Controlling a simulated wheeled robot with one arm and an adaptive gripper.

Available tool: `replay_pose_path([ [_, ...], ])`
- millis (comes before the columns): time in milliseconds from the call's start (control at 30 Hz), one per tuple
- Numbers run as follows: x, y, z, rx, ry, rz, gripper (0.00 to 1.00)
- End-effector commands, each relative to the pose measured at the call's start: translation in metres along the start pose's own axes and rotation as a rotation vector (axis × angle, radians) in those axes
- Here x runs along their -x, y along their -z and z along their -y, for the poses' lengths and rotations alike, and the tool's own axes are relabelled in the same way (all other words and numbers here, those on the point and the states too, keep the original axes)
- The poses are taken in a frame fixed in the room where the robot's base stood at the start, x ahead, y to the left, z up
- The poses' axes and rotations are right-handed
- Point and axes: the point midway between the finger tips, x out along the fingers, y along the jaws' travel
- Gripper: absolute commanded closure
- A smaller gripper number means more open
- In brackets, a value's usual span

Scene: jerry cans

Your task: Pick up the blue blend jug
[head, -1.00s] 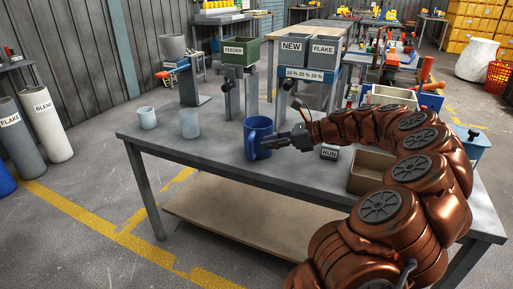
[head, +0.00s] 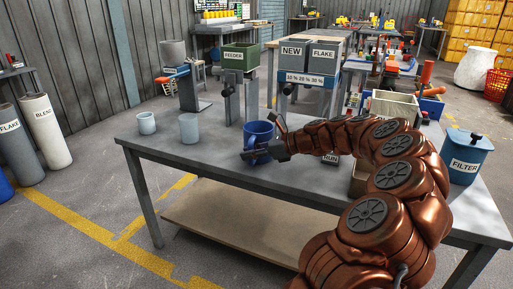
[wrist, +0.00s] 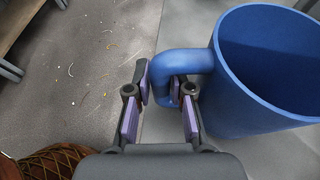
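The blue jug (head: 258,130) stands upright on the grey table (head: 225,163), near its middle. In the wrist view the jug (wrist: 262,85) fills the right side, its open top and dark inside showing. Its handle (wrist: 190,62) points left, toward my gripper. The right finger reaches into the handle loop. I cannot tell whether either pad touches the handle.
Two pale cups (head: 188,128) (head: 146,123) stand left of the jug. Behind are the green FEEDER bin (head: 240,56) and grey NEW (head: 292,54) and FLAKE (head: 325,55) bins. A blue FILTER container (head: 468,157) is at the right. My arm partly hides the RUN block (head: 330,159).

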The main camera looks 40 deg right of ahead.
Motion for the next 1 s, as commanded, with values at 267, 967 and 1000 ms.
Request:
replay_pose_path([
  [267, 0.0, 0.0, 0.0, 0.0, 0.0, 0.0, 1.0],
  [967, 0.012, -0.027, 0.001, 0.001, 0.001, 0.001, 1.0],
  [1000, 0.013, -0.031, 0.001, 0.002, 0.001, 0.0, 1.0],
])
